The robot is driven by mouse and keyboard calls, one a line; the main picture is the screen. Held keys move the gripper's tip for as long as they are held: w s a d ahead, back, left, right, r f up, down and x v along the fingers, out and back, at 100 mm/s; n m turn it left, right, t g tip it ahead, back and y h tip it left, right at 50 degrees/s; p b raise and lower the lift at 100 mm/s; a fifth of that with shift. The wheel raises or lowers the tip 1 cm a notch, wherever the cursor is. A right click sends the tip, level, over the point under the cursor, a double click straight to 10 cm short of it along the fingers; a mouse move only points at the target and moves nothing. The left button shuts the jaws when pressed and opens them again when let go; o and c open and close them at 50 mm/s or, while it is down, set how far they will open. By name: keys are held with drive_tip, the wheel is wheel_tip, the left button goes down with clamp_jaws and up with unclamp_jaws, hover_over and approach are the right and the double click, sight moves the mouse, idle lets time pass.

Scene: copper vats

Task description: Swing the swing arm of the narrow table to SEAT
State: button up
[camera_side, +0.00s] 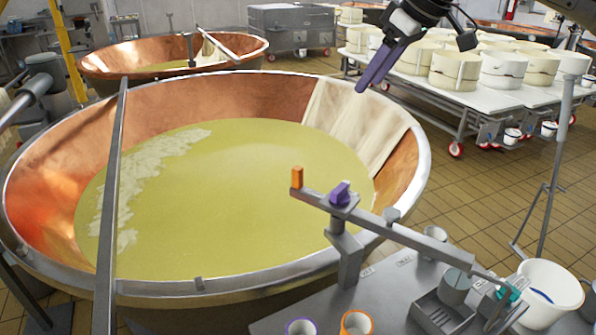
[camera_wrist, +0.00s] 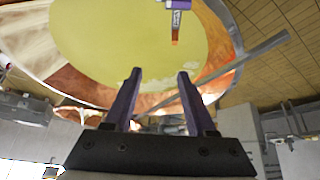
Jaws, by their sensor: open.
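The swing arm (camera_side: 400,232) is a grey bar on a post at the near side of the big copper vat. An orange block (camera_side: 297,177) stands at its left end, over the vat rim side, and a purple knob (camera_side: 341,193) sits beside it. Its other end reaches right over the narrow grey table (camera_side: 385,300). Small label plates (camera_side: 405,262) lie on the table, too small to read. My gripper (camera_wrist: 159,75) is open and empty, with two purple fingers. In the side view it hangs high at the upper right, well apart from the swing arm. The purple and orange parts (camera_wrist: 176,40) show at the top of the wrist view.
The copper vat (camera_side: 60,195) holds yellow-green liquid, with cloth (camera_side: 350,125) over its far rim. A metal bar (camera_side: 113,200) crosses its left side. Purple-rimmed (camera_side: 301,327) and orange-rimmed (camera_side: 356,323) cups stand on the table. A white bucket (camera_side: 550,290) and a tall stand (camera_side: 553,170) are at right.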

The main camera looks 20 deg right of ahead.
drive_tip(key=w+a+f, duration=0.4)
drive_tip(key=w+f, duration=0.1)
drive_tip(key=n+g, duration=0.1)
drive_tip(key=g, duration=0.1)
approach(299, 168)
drive_tip(key=x, duration=1.1)
drive_tip(key=shift+s, duration=0.1)
drive_tip(key=shift+c, duration=0.3)
clamp_jaws()
idle(0.4)
